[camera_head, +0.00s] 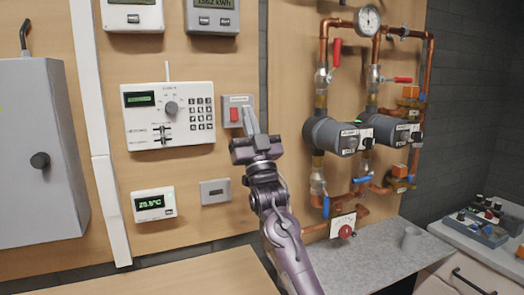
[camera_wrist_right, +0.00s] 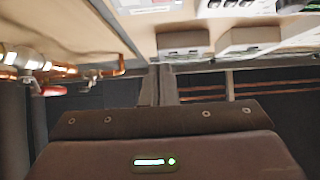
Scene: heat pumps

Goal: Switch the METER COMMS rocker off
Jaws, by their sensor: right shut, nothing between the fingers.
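A small grey switch box with a red rocker (camera_head: 234,114) is on the wooden panel, right of the white controller. A small label sits above the rocker, too small to read as METER COMMS. My right gripper (camera_head: 250,121) is shut and empty, its fingers pointing up at the right part of the box and overlapping it in the head view. I cannot tell whether they touch it. The shut fingers (camera_wrist_right: 162,86) also show in the right wrist view, where the rocker cannot be made out. My left gripper is not in view.
The white controller (camera_head: 168,115) has a keypad, a dial and small sliders. A thermostat (camera_head: 154,204) and a grey plate (camera_head: 215,191) are below. Copper pipes with grey pumps (camera_head: 332,135) stand to the right. A grey cabinet (camera_head: 38,150) is at the left.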

